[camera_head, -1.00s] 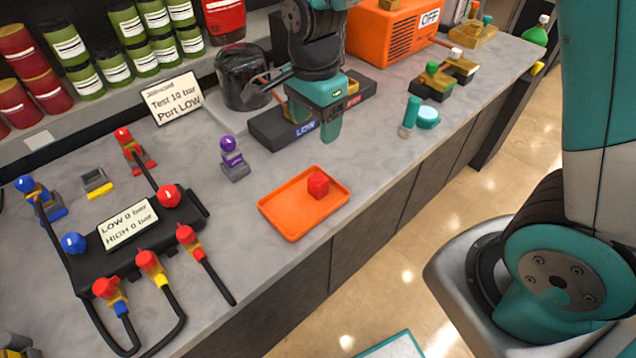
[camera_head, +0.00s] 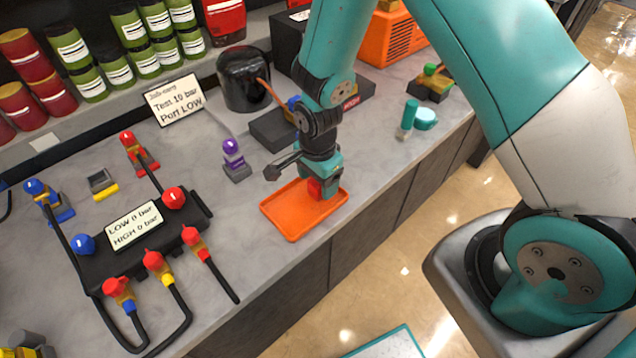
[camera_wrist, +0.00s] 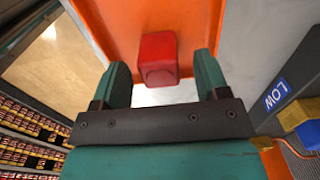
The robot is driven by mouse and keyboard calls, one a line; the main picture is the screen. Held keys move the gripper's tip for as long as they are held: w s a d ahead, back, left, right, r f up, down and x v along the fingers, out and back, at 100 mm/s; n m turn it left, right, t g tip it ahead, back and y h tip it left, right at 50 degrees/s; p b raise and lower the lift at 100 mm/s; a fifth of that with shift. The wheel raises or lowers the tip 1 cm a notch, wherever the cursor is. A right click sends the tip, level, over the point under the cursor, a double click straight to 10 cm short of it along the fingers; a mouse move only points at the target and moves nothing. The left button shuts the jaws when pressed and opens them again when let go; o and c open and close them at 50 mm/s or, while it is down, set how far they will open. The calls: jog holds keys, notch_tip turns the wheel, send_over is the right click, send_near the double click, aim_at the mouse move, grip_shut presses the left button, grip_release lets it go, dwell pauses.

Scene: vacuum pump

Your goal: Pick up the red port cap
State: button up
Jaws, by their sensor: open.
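The red port cap (camera_head: 315,188) sits in the orange tray (camera_head: 287,217) on the counter, near the tray's right end. In the wrist view the red cap (camera_wrist: 158,58) stands ahead of my gripper, between the lines of the two fingers. My gripper (camera_wrist: 161,78) is open, with a finger on each side of the cap and gaps between. In the head view my gripper (camera_head: 322,187) is low over the tray and partly hides the cap.
A black manifold with a gauge sign (camera_head: 134,226) and several red handles stands to the left. A purple-topped fitting (camera_head: 233,160) stands just behind the tray. A teal cylinder (camera_head: 410,115) is to the right.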

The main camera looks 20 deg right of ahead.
jog(key=shift+f, duration=0.3)
jog(key=c, duration=1)
